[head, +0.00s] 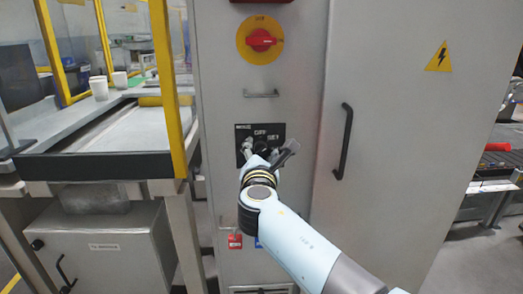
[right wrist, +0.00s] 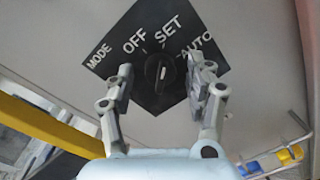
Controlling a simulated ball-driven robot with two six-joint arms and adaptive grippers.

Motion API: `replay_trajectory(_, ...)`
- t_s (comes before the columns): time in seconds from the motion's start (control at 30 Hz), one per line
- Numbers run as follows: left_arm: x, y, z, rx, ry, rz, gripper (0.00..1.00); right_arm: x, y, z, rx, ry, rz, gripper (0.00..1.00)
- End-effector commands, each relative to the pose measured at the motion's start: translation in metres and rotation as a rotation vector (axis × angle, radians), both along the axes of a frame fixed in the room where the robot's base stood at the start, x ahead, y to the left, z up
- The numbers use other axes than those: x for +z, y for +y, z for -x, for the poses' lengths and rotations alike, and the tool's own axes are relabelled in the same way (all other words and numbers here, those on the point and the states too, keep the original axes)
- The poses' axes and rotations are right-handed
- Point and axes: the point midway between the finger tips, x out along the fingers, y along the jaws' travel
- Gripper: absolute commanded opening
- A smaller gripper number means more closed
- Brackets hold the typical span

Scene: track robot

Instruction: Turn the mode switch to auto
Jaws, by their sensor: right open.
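The mode switch (right wrist: 158,72) is a black knob with a white line on a black plate marked MODE, OFF, SET and AUTO. In the right wrist view its white line points roughly up, towards SET; AUTO is to the right. In the head view the switch plate (head: 272,130) is on the grey cabinet, its lower part and knob mostly hidden by my gripper. My right gripper (head: 268,150) is open in front of the plate. In the right wrist view the fingers of the right gripper (right wrist: 164,82) stand either side of the knob, apart from it. My left gripper is not in view.
On the cabinet (head: 222,90) are a red rotary switch (head: 260,40) on a yellow disc above, a small handle (head: 261,94) and a tall black door handle (head: 344,142) to the right. A yellow-posted conveyor (head: 110,130) stands to the left.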

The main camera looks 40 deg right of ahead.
Motion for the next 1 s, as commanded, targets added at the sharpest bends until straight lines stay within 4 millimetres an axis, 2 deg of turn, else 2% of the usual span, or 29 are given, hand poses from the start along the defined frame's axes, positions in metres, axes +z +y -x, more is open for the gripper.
replay_trajectory(0.1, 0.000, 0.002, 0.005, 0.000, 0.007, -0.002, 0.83, 0.000, 0.000, 0.000, 0.000, 0.000, 0.000, 0.55)
replay_trajectory(0.53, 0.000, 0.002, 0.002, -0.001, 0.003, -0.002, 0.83, 0.000, 0.000, 0.000, 0.001, 0.001, 0.000, 0.00)
replay_trajectory(0.77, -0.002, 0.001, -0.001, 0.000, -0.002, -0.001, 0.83, -0.001, 0.000, 0.000, 0.000, -0.010, -0.018, 0.00)
replay_trajectory(1.0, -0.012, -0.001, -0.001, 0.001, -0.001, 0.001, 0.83, -0.002, 0.000, 0.000, 0.000, -0.068, -0.110, 0.00)
